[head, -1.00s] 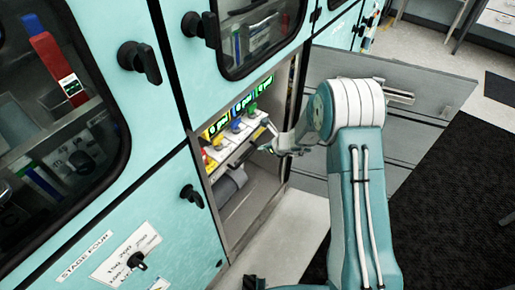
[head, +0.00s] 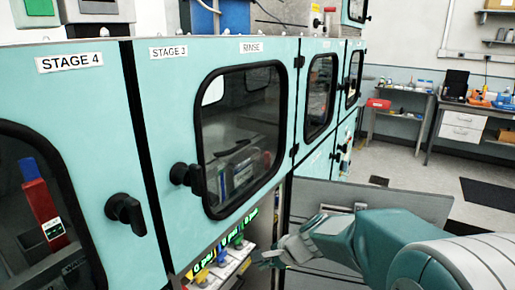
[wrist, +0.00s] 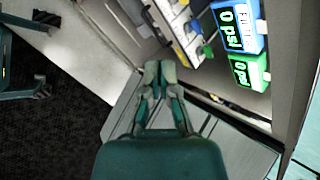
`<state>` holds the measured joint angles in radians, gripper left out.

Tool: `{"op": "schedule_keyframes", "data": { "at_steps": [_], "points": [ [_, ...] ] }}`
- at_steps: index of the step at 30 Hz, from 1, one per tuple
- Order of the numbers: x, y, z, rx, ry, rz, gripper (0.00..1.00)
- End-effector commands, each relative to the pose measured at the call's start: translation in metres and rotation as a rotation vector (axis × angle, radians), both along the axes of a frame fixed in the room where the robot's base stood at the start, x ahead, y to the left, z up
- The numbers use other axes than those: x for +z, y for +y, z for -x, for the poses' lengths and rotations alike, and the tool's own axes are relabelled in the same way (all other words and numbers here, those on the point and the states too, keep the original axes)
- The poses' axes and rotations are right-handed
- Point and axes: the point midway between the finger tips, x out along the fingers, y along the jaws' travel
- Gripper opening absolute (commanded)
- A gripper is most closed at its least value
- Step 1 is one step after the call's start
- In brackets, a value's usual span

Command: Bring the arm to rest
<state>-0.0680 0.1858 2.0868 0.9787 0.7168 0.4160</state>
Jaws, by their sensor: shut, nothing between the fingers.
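My gripper (head: 270,258) is at the lower middle of the head view, in front of the open lower bay of the teal cabinet. In the wrist view my gripper (wrist: 160,68) has its fingers together with nothing between them. My arm comes in from the lower right of the head view. The gripper is to the right of a row of colored valves (head: 222,255) with lit gauges, and appears apart from them. In the wrist view a blue gauge (wrist: 238,22) and a green gauge (wrist: 250,72) both read 0 psi.
A grey open door panel (head: 400,205) stands behind my arm. The cabinet's black door handles (head: 125,213) stick out at the left. A side table (head: 470,108) with bins and drawers is far right. Open floor lies between that table and the door panel.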

Motion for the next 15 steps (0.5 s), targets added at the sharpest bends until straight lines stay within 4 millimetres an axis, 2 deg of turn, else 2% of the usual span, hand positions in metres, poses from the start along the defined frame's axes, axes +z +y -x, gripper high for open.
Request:
{"op": "schedule_keyframes", "data": {
  "at_steps": [1,6,15],
  "points": [
    [0.015,-0.006,0.013,0.051,-0.043,0.039,0.0],
    [0.047,-0.027,0.058,0.233,-0.168,0.197,0.0],
    [0.082,-0.071,0.14,0.523,-0.347,0.515,0.0]
  ]
}}
